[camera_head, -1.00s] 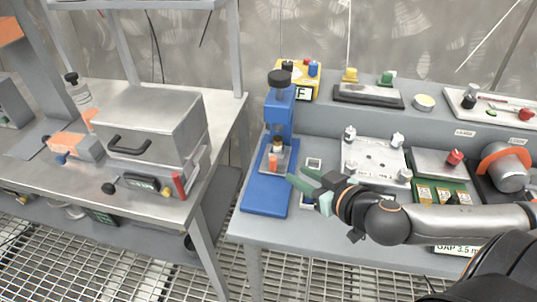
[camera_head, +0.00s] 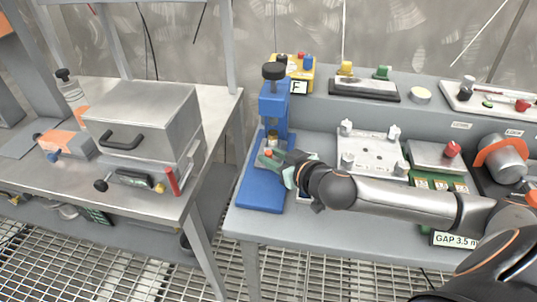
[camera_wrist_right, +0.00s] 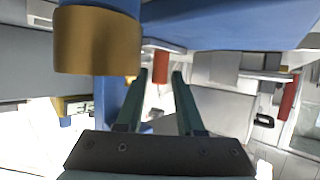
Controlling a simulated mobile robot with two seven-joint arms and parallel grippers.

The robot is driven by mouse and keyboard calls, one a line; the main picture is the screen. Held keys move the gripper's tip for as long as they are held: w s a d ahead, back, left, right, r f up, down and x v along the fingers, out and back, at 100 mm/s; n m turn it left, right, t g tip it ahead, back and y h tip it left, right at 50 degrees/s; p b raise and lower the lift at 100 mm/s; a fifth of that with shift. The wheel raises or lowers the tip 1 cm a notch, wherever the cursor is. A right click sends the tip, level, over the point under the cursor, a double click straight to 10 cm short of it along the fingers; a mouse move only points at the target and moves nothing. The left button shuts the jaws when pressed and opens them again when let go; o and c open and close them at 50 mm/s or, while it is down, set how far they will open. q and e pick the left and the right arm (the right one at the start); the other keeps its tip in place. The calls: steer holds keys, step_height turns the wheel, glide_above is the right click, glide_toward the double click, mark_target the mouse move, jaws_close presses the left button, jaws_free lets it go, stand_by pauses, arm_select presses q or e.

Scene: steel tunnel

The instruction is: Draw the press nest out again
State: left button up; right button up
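The blue press (camera_head: 273,100) stands at the left end of the right bench, with a black knob on top and a flat blue base (camera_head: 260,192). My right gripper (camera_head: 269,160) reaches in from the right over the press base. My left gripper is in neither view.
A white fixture plate with pegs (camera_head: 368,150) lies right of the press. A yellow box marked F (camera_head: 300,72) stands behind it. The left bench carries a metal case (camera_head: 142,120); a gap separates the benches.

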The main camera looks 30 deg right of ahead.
steer(key=shift+x, duration=1.15)
jaws_close()
stand_by(0.7)
